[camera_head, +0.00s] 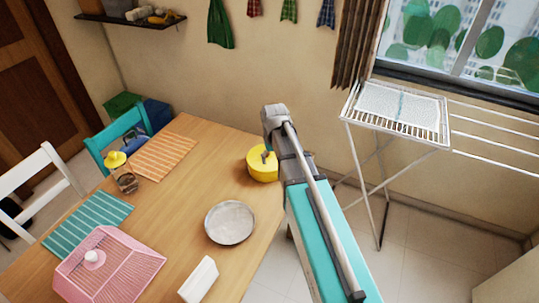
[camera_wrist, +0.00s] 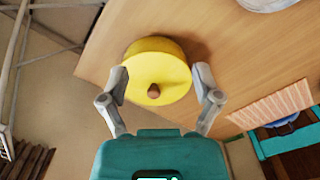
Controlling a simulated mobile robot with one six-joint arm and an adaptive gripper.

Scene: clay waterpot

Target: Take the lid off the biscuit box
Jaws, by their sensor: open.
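The biscuit box (camera_head: 262,174) is a round yellow tin near the table's right edge, partly hidden by my arm in the head view. In the wrist view its yellow lid (camera_wrist: 172,84) faces me, with a small brown knob (camera_wrist: 153,91) on it, and the body (camera_wrist: 150,44) shows behind. The lid sits on the box. My gripper (camera_wrist: 161,78) is open, with one grey finger on each side of the lid. The fingers look apart from the lid's rim, and the knob lies between them. Exact height above the lid is hard to tell.
A grey plate (camera_head: 230,222), a white block-like object (camera_head: 198,280), a pink mesh cover (camera_head: 108,266) and a jar with a yellow top (camera_head: 121,172) stand on the table (camera_head: 180,205). A drying rack (camera_head: 400,110) stands to the right. Bare wood lies left of the box.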

